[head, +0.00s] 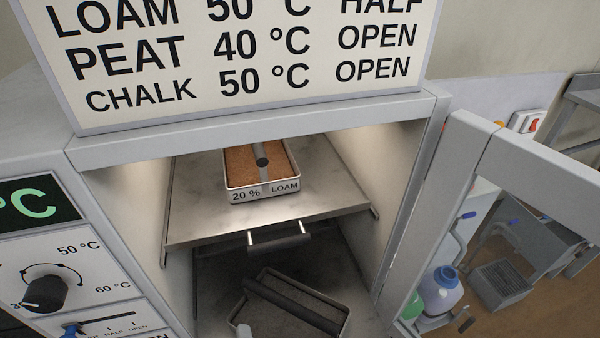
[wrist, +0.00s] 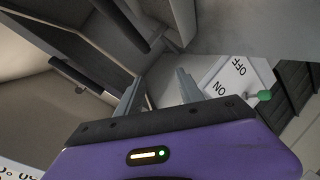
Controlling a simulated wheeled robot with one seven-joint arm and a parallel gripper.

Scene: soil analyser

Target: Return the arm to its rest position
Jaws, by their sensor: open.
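My gripper (wrist: 158,88) shows in the wrist view above its purple housing. Its two grey fingers stand apart with nothing between them. Neither my arm nor my gripper can be made out in the head view. In the wrist view, a white plate (wrist: 222,88) marked ON and OFF is beyond and to the right of the fingers. A green-tipped lever (wrist: 262,97) sticks out at its right. I cannot tell how far the fingers are from the plate.
The analyser's chamber is open, its glass door (head: 440,190) swung right. A loam tray (head: 262,196) sits on the upper shelf (head: 200,215); a dark-filled tray (head: 340,325) is below. A dial (head: 45,288) is at left. Bottles (head: 445,290) show through the door.

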